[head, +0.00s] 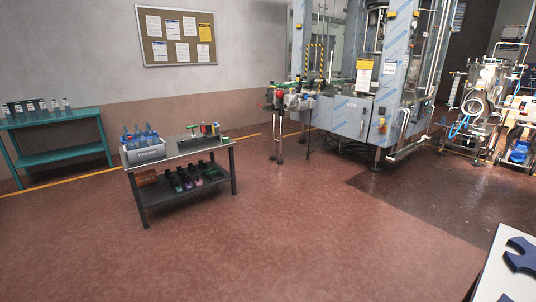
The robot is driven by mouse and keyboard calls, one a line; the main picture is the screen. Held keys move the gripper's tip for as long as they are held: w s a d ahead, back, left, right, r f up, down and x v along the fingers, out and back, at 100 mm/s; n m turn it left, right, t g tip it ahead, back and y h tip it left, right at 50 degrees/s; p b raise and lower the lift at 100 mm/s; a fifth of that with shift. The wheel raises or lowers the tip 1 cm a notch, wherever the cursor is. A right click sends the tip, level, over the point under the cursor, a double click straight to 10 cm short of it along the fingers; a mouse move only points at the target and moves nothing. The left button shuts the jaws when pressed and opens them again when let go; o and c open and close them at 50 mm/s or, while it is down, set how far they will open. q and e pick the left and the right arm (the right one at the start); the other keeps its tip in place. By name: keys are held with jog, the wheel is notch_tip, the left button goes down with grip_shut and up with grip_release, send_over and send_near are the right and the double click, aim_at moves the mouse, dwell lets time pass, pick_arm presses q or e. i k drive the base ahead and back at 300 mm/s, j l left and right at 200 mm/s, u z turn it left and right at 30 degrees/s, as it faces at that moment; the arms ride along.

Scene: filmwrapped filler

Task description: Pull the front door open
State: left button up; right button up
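The filler machine (345,115), a tall cabinet with blue-printed film on its panels, stands at the back, right of centre. Its upper part has clear or open panels between metal posts, and its lower part is panelled. A yellow-and-white notice (363,75) and a white notice (388,68) hang on its front. Upright bars that look like handles show on it, one at the right side (404,124). I cannot tell which panel is the front door or whether it is ajar. Neither of my grippers is in view.
A grey worktable (182,151) with a crate of bottles (142,146) stands left of centre. A teal table (60,121) is at the far left. Steel equipment (487,95) stands at the right. A white surface (492,280) with a dark blue piece cuts the lower right corner. Open floor (300,220) lies between.

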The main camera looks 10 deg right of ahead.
aim_at(363, 78)
jog(key=i+z, duration=0.2)
jog(key=i, duration=0.3)
jog(key=i+j+z, duration=0.15)
jog(key=i, duration=0.35)
jog(key=i+j+z, duration=0.2)
jog(key=i, duration=0.25)
jog(key=i+l+z, duration=0.45)
jog(key=i, duration=0.25)
jog(key=i+z, duration=0.45)
jog(key=i, duration=0.25)
jog(key=i+j+z, duration=0.25)
jog(key=i+z, duration=0.2)
jog(key=i, duration=0.3)
jog(key=i+u, duration=0.25)
jog(key=i, duration=0.2)
jog(key=i+l+u, duration=0.25)
jog(key=i, duration=0.25)
jog(key=i+l+u, duration=0.2)
jog(key=i, duration=0.25)
jog(key=i+l+u, duration=0.25)
jog(key=i, duration=0.15)
jog(key=i+j, duration=0.25)
jog(key=i, duration=0.2)
